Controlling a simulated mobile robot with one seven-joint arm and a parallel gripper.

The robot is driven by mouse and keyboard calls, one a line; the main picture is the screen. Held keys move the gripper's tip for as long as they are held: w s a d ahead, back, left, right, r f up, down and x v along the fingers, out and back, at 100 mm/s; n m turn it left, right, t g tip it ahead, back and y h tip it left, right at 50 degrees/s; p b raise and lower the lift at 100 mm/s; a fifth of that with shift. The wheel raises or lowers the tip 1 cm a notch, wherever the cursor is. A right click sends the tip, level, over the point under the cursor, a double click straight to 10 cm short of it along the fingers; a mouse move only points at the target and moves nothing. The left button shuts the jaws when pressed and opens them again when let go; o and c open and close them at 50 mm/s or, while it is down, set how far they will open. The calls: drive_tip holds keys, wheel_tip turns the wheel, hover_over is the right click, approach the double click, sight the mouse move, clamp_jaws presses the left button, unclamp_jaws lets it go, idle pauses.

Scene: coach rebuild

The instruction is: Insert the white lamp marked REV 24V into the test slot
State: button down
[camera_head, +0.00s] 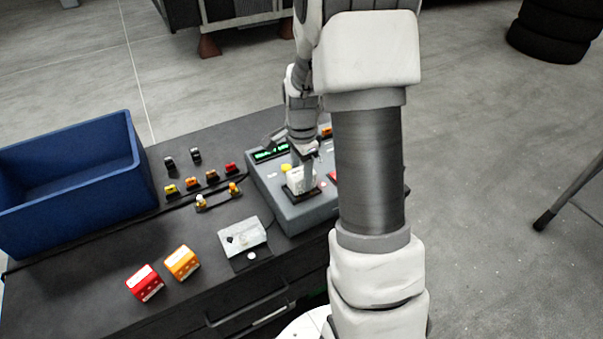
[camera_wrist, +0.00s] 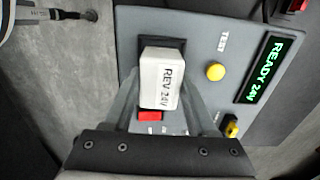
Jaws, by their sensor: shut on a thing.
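The white lamp marked REV 24V (camera_wrist: 162,76) is between the fingers of my gripper (camera_wrist: 163,98), which is shut on it. In the head view the lamp (camera_head: 299,180) stands upright at the dark test slot (camera_head: 288,192) on the grey tester (camera_head: 274,193). In the wrist view the dark slot (camera_wrist: 176,43) shows just behind the lamp's far end. The lamp hides most of the slot, so I cannot tell how far in it sits. The tester's display (camera_wrist: 268,69) reads READY 24V. The yellow button (camera_wrist: 215,72) by TEST is clear of my gripper.
A blue bin (camera_head: 75,185) stands at the left of the dark bench. Red (camera_head: 145,283) and orange (camera_head: 182,262) blocks, a white unit (camera_head: 243,238) and several small coloured parts lie left of the tester. A red piece (camera_wrist: 149,115) is close to my fingers.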

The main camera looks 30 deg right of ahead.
sight(301, 172)
drive_tip(key=shift+f, duration=0.3)
idle(0.6)
drive_tip(key=shift+r, duration=0.35)
drive_tip(key=shift+f+b, duration=0.45)
drive_tip(key=shift+f, duration=0.25)
idle(1.1)
drive_tip(key=shift+c, duration=2.4)
unclamp_jaws()
drive_tip(key=shift+r, duration=0.1)
drive_tip(key=shift+r+p, duration=4.15)
drive_tip(key=shift+r, duration=1.35)
